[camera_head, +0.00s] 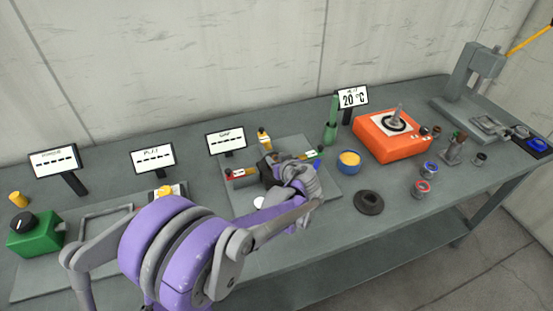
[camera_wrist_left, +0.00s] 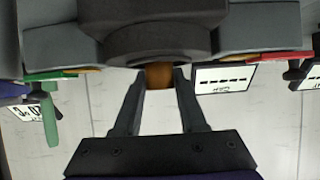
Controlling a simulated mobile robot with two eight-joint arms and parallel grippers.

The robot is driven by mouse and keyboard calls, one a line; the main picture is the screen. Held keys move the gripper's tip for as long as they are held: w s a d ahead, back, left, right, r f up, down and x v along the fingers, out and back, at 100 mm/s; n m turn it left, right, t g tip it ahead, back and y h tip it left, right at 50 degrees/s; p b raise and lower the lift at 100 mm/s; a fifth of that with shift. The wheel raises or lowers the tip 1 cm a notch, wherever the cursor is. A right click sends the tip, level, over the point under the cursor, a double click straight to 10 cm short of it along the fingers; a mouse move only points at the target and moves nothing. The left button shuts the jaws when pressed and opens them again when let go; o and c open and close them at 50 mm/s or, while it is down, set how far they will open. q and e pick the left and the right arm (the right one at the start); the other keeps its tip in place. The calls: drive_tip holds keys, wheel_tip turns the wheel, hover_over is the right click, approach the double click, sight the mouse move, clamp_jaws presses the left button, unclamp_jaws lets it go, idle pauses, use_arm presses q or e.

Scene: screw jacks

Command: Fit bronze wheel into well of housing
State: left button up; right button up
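The bronze wheel (camera_wrist_left: 160,76) shows in the left wrist view as a small orange-brown piece between the fingertips of my left gripper (camera_wrist_left: 160,82). Both fingers press against its sides. The wheel meets the dark grey round part of the housing (camera_wrist_left: 158,42); how deep it sits in the well cannot be seen. In the head view my left gripper (camera_head: 284,178) is over the grey plate (camera_head: 318,199) and hides the wheel and most of the housing. My right gripper is in neither view.
Red-ended (camera_head: 240,174), green-ended (camera_head: 311,155) and yellow (camera_head: 263,136) parts surround the gripper. A yellow-filled blue bowl (camera_head: 349,160), a dark ring (camera_head: 369,202) and an orange device (camera_head: 392,138) stand to the right.

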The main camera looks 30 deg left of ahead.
use_arm(q)
drive_tip(key=o, duration=0.3)
drive_tip(key=shift+o, duration=0.2)
drive_tip(key=shift+r, duration=0.15)
drive_tip(key=v, duration=1.2)
drive_tip(key=s+f+m+h, duration=0.1)
drive_tip(key=s, duration=0.3)
drive_tip(key=s+f+m+g+h, duration=0.1)
drive_tip(key=s+f+m+h, duration=0.1)
drive_tip(key=s, duration=0.2)
drive_tip(key=s+d+f+m+g+h, duration=0.1)
drive_tip(key=s+m, duration=0.1)
drive_tip(key=s, duration=0.2)
drive_tip(key=shift+s+f+h, duration=0.3)
drive_tip(key=shift+s+f, duration=0.05)
drive_tip(key=shift+f, duration=0.05)
drive_tip(key=s+d+f+m+h, duration=0.1)
drive_tip(key=s, duration=0.1)
drive_tip(key=s+d+f+m+h, duration=0.1)
drive_tip(key=s+d+m+h, duration=0.1)
drive_tip(key=s, duration=0.1)
drive_tip(key=s+d+f+m+h, duration=0.1)
drive_tip(key=s+d, duration=0.1)
drive_tip(key=s, duration=0.1)
drive_tip(key=shift+s+d+f+m, duration=0.15)
drive_tip(key=shift+s+m, duration=0.1)
drive_tip(key=shift+m, duration=0.05)
drive_tip(key=shift+s+d+f+h, duration=0.1)
drive_tip(key=shift+s+d+h, duration=0.15)
drive_tip(key=shift+d+h, duration=0.15)
